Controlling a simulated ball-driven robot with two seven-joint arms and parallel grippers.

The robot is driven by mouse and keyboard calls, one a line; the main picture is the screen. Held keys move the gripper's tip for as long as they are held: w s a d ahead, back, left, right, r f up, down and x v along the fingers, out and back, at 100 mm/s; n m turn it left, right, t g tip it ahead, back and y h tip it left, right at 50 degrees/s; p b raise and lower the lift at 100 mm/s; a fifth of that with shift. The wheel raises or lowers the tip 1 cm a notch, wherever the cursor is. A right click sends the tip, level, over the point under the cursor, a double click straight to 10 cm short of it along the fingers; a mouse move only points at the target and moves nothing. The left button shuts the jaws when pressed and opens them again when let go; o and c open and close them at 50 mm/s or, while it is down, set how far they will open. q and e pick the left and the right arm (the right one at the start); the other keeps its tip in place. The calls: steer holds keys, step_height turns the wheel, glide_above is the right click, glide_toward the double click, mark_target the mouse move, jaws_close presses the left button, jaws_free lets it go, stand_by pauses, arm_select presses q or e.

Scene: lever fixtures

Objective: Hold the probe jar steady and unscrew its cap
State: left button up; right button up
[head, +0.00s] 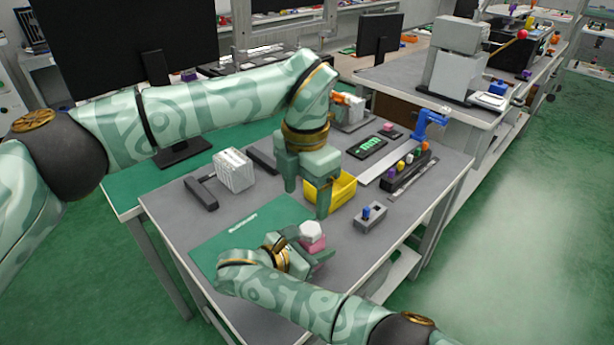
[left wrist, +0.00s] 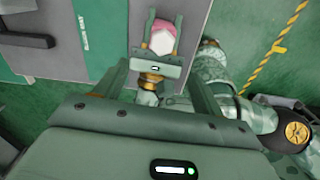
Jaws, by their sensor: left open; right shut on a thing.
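The probe jar (head: 313,246) has a pink body and a faceted white cap (head: 311,230). It is upright near the front of the grey table. The jar's base is partly hidden by my right gripper.
A green mat (head: 225,240) lies left of the jar. A yellow bin (head: 343,190) stands behind my left gripper. A grey switch box (head: 371,218) with a blue knob is to the right. A white ribbed block (head: 233,170) stands at left. Table between jar and switch box is clear.

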mark_target(312, 232)
arm_select(q)
step_height(312, 232, down, 8)
steer(key=shift+f, duration=0.25)
steer(key=c, duration=1)
steer(key=n, duration=0.4)
steer(key=shift+s+d, duration=0.1)
steer(key=shift+d, duration=0.1)
steer(key=n, duration=0.4)
steer(key=shift+d, duration=0.15)
steer(key=n, duration=0.6)
steer(key=shift+d, duration=0.3)
steer(key=shift+c, duration=0.2)
steer(key=o, duration=1.1)
steer(key=shift+r, duration=0.15)
steer(key=shift+s+r, duration=0.1)
steer(key=shift+r, duration=1.35)
